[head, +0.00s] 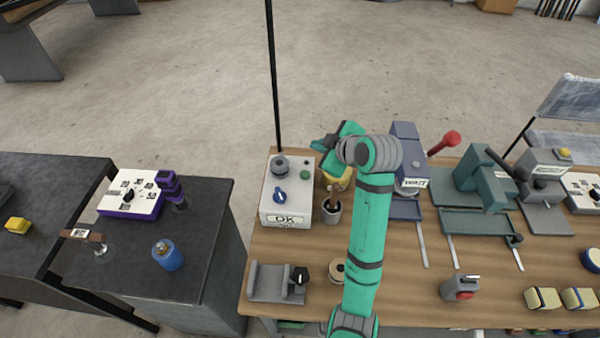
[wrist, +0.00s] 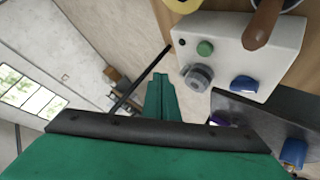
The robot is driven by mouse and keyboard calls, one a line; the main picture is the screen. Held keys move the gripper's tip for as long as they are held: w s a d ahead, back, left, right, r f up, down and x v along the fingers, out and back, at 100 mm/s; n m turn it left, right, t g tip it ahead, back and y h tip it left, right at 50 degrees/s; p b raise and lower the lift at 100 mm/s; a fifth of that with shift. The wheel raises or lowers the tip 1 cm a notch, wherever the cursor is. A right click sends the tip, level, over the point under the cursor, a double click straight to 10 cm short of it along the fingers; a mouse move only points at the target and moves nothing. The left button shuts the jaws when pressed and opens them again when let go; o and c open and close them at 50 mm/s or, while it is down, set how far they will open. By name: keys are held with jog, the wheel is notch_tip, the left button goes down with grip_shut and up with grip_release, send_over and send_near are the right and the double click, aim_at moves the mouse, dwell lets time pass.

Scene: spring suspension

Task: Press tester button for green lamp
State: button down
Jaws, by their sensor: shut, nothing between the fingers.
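The tester is a white box (head: 268,205) with an "OK" label on its front, standing at the left end of the wooden bench. Its top carries a green round piece (head: 305,174), button or lamp I cannot tell, a grey stepped knob (head: 281,164) and a blue knob (head: 280,197). In the wrist view the tester (wrist: 262,62) shows the green piece (wrist: 205,48), a small dark dot (wrist: 182,42), the grey knob (wrist: 198,77) and the blue knob (wrist: 244,83). My gripper (head: 318,145) is shut and empty, near the tester's back right corner, apart from it.
A cup with a brown-handled tool (head: 331,211) stands right of the tester. A black pole (head: 274,80) rises behind it. A blue-grey press (head: 405,150) with a red-knobbed lever stands farther right. A grey holder (head: 268,282) lies in front. A dark table (head: 210,220) is at left.

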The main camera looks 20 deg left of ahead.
aim_at(308, 176)
jog(key=s+a+r+n+g, duration=0.1)
jog(key=s+a+n+g, duration=0.1)
jog(key=shift+a+r+n, duration=0.1)
jog(key=shift+r+n, duration=0.25)
jog(key=shift+n, duration=0.05)
jog(key=shift+f, duration=0.1)
jog(key=shift+f, duration=4.35)
jog(key=shift+f, duration=0.15)
jog(key=shift+f, duration=0.25)
jog(key=shift+f, duration=0.55)
jog(key=shift+r, duration=1)
jog(key=shift+r, duration=0.1)
